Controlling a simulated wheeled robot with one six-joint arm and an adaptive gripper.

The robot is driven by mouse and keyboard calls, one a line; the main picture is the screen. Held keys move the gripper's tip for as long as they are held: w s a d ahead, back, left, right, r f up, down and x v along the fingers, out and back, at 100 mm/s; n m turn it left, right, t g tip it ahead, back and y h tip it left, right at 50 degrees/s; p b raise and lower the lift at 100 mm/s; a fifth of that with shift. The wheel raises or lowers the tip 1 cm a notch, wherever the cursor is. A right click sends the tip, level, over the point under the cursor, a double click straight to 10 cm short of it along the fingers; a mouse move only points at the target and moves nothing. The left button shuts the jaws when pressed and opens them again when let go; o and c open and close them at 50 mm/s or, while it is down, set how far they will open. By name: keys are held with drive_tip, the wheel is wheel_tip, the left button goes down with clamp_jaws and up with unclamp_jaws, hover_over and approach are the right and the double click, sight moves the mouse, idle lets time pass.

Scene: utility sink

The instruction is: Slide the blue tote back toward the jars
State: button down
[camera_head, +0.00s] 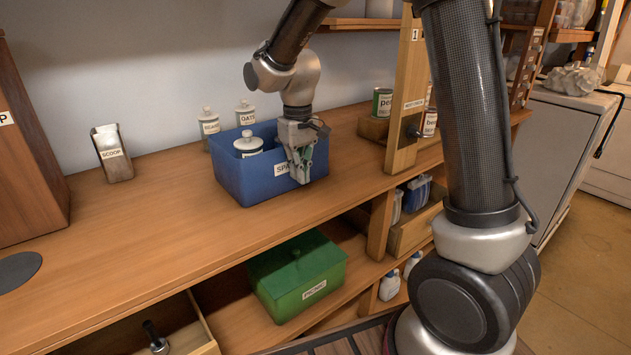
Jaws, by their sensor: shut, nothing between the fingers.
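The blue tote (232,180) stands on the wooden counter, with a white label on its front wall that my gripper partly covers. A white jar with a lid (248,145) stands inside it. I cannot tell whether the fingertips touch the front wall.
A metal scoop holder (112,155) stands left of the tote. A wooden post (408,90) and cans (382,103) are to the right. A green box (298,278) sits on the shelf below. The counter left of the tote (150,215) is clear.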

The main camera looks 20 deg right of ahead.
drive_tip(key=w+a, duration=0.1)
drive_tip(key=w, duration=0.4)
drive_tip(key=w+a, duration=0.1)
drive_tip(key=w, duration=0.2)
drive_tip(key=shift+a, duration=0.35)
